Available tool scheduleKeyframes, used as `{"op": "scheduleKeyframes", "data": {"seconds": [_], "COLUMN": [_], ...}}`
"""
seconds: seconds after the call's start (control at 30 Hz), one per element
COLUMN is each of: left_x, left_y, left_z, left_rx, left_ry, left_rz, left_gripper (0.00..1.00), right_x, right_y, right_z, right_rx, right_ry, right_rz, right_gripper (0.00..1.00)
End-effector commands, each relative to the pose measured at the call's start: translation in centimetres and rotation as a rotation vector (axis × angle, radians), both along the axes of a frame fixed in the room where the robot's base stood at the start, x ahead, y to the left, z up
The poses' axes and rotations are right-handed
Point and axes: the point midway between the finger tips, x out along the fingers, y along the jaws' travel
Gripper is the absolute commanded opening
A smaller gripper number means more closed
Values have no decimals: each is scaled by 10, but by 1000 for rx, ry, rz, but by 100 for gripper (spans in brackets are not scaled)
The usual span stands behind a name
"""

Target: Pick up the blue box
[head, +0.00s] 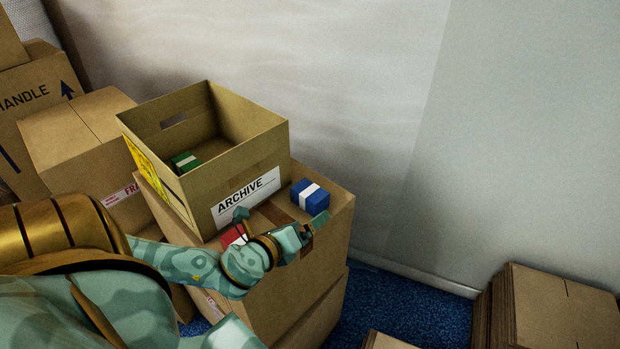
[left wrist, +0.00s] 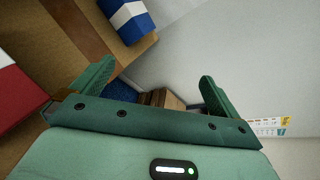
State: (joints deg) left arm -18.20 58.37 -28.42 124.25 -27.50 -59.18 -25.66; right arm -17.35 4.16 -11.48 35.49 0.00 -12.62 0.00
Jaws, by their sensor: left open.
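The blue box (head: 310,194) has a white band around it. It sits on top of a closed brown carton (head: 338,206), right of the open ARCHIVE box. It also shows in the left wrist view, cut off by the top edge (left wrist: 127,17). My left gripper (head: 280,218) is open and empty, in front of the blue box in the head view. In the left wrist view the blue box lies beyond the left fingertip, not between the fingers (left wrist: 157,73). No contact with it shows. My right gripper is in neither view.
A red box (head: 231,237) with a white band lies close by my left gripper, partly hidden by it. A green box (head: 185,161) is inside the open ARCHIVE box (head: 268,145). Stacked cartons (head: 75,140) stand at left. Flat cartons (head: 560,310) lie at lower right. A wall is behind.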

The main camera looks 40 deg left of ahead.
Motion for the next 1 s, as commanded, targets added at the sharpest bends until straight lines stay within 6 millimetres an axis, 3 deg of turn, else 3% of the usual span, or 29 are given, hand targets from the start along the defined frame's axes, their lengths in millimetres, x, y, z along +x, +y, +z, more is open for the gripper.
{"op": "scheduleKeyframes", "data": {"seconds": [0.13, 0.33, 0.47, 0.8, 1.0], "left_x": [14, 18, 33, 105, 121], "left_y": [46, 87, 93, 90, 90], "left_z": [6, 12, 6, -23, -31], "left_rx": [399, 670, 703, 699, 699], "left_ry": [33, 84, 89, 87, 90], "left_rz": [-250, -403, -419, -417, -420], "left_gripper": [100, 100, 100, 100, 100], "right_x": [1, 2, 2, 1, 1], "right_y": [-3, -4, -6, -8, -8], "right_z": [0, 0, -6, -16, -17], "right_rx": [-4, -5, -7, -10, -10], "right_ry": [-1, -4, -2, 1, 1], "right_rz": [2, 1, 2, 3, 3], "right_gripper": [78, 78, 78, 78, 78]}}
